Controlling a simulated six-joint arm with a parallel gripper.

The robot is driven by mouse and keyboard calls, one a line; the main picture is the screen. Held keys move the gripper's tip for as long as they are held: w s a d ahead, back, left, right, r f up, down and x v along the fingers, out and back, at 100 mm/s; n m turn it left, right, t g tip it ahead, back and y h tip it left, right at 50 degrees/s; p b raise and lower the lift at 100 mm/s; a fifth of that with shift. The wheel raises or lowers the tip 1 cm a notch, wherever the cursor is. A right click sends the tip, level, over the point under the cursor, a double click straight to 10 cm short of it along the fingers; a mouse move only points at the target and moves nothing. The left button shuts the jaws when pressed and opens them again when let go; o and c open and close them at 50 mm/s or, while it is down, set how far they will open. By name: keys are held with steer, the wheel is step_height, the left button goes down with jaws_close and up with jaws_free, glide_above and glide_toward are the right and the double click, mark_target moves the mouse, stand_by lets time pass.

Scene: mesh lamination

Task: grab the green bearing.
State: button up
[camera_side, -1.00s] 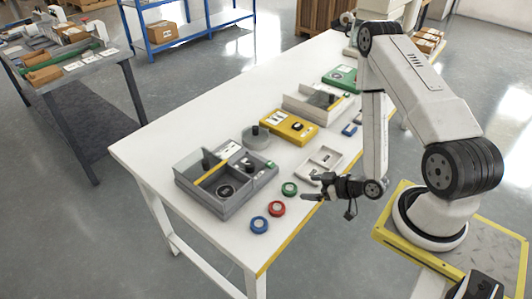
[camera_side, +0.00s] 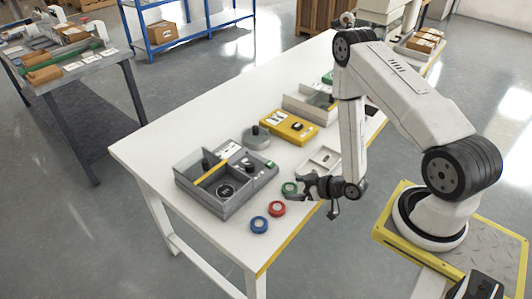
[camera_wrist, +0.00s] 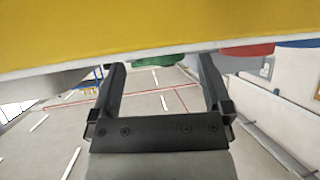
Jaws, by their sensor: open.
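The green bearing (camera_side: 288,188) is a small ring lying on the white table near its front edge, partly hidden by my gripper in the side view. My gripper (camera_side: 297,190) is low over the table with its fingertips at the bearing's right side. In the wrist view my gripper (camera_wrist: 160,63) is open, with a wide gap between its two dark fingers. The green bearing (camera_wrist: 164,61) shows as a green sliver between the fingertips. I cannot tell whether the fingers touch it.
A red ring (camera_side: 277,209) and a blue ring (camera_side: 259,224) lie closer to the table's near corner. A grey divided tray (camera_side: 222,211) stands to the left. A light tray (camera_side: 321,160) and a yellow box (camera_side: 290,127) stand behind my gripper. The table's yellow edge (camera_wrist: 150,35) fills the wrist view's top.

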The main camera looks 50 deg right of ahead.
mark_target(292, 188)
steer(key=shift+x, duration=0.85)
steer(key=shift+c, duration=0.2)
steer(key=c, duration=1.2)
steer(key=shift+r, duration=0.15)
steer(key=shift+r, duration=4.9)
steer(key=shift+w, duration=0.1)
